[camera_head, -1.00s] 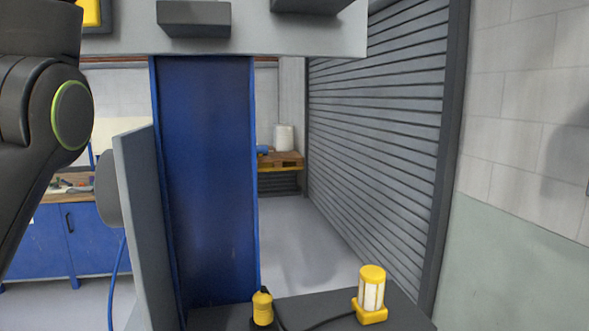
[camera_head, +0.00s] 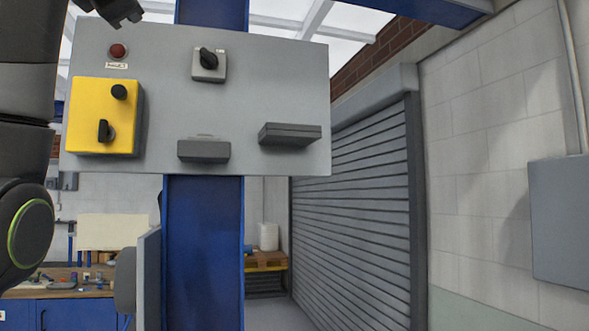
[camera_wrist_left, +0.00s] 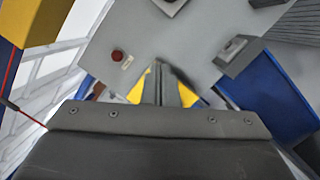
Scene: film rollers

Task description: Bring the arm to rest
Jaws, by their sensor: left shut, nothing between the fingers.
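My left arm comes in along the left edge of the head view. My left gripper (camera_head: 122,10) shows in part at the top edge, above the panel's upper left corner. In the left wrist view, its fingers (camera_wrist_left: 165,82) are together with nothing between them. They are in front of the grey control panel (camera_head: 255,110) and hide part of the yellow box (camera_head: 92,115). I cannot tell a contact with the panel. My right gripper is in neither view.
The panel, on a blue post (camera_head: 203,250), carries a red button (camera_head: 118,50), a black rotary switch (camera_head: 208,58) and two dark grey blocks. A roller shutter (camera_head: 350,210) and a grey wall box (camera_head: 562,220) are at right. A workbench (camera_head: 75,312) is at lower left.

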